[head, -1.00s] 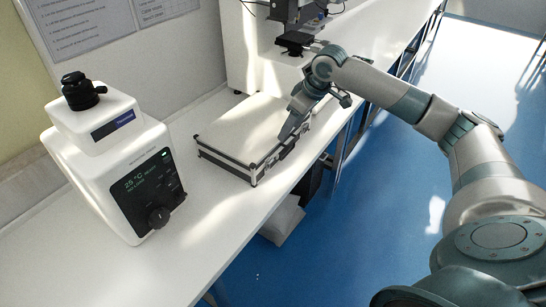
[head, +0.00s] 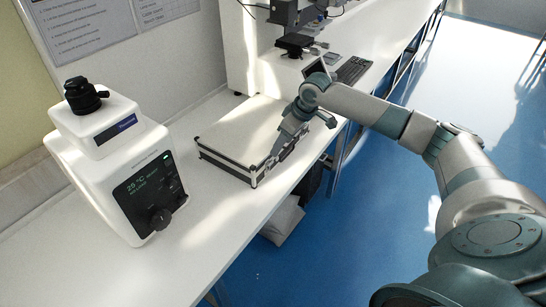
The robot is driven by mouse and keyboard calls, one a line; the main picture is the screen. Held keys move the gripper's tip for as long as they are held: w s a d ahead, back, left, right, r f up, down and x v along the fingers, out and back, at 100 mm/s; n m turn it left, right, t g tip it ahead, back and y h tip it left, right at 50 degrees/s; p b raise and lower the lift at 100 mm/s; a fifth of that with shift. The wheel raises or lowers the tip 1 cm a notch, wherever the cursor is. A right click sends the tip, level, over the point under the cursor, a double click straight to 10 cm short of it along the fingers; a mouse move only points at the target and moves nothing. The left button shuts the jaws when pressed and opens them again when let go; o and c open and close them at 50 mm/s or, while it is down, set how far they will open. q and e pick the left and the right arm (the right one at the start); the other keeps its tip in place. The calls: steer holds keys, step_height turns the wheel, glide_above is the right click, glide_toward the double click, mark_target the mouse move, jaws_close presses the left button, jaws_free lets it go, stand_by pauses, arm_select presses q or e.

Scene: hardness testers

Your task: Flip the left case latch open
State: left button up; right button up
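The silver case (head: 235,135) with dark edges lies closed on the white bench, its latch side facing the front edge. My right gripper (head: 276,157) points down at the case's front face, close to the left latch area. The latch itself is too small and partly covered by the gripper to make out. I cannot tell whether the fingers touch it or whether they are open or shut. My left gripper is not in view.
A white tester (head: 115,165) with a dark display stands on the bench left of the case. A microscope-like instrument (head: 298,30) and a keyboard (head: 354,70) are farther back. The bench (head: 215,225) is clear in front of the case.

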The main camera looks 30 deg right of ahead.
mark_target(271, 163)
steer(key=p+x, duration=0.2)
steer(key=x, duration=0.8)
steer(key=shift+w+f, duration=0.15)
steer(key=shift+c, duration=0.6)
steer(key=c, duration=1)
